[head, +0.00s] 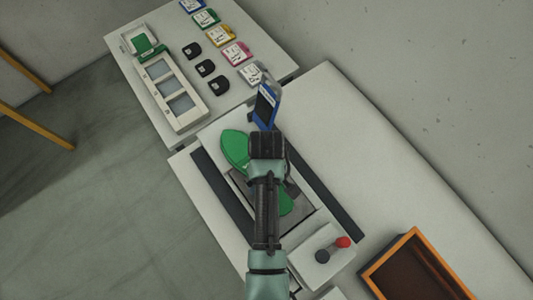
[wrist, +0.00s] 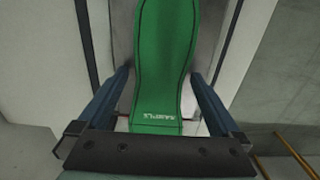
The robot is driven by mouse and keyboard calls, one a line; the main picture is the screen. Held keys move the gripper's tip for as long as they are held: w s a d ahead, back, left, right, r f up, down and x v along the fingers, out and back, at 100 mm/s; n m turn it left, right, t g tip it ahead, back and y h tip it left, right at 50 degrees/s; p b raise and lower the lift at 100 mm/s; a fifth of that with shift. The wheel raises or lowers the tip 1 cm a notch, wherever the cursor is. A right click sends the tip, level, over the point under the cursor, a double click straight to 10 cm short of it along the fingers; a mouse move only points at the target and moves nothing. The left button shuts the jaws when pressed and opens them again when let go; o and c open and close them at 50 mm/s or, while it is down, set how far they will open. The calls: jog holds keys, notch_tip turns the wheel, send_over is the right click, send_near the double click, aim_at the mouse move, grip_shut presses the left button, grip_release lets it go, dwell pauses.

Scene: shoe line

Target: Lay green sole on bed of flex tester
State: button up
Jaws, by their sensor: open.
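The green sole (head: 235,148) lies lengthwise over the grey metal bed (head: 301,211) of the flex tester (head: 217,203), between two dark rails. My arm hides its middle; its other end shows beside my arm. In the wrist view the sole (wrist: 164,60), marked SAMPLE at its near end, lies over the bed plate (wrist: 207,40). My gripper (head: 267,150) is above the sole. In the wrist view its open fingers (wrist: 160,78) stand one on each side of the sole, with gaps to its edges. I cannot tell whether the sole lies fully flat.
A box with a red knob (head: 343,242) and an orange-rimmed crate (head: 414,240) are at the lower right. The far table holds a white tray (head: 172,93), black pieces (head: 205,68) and coloured cards (head: 221,35).

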notch_tip(320, 180, up, 13)
jog(key=shift+p, duration=0.4)
dwell(0.6)
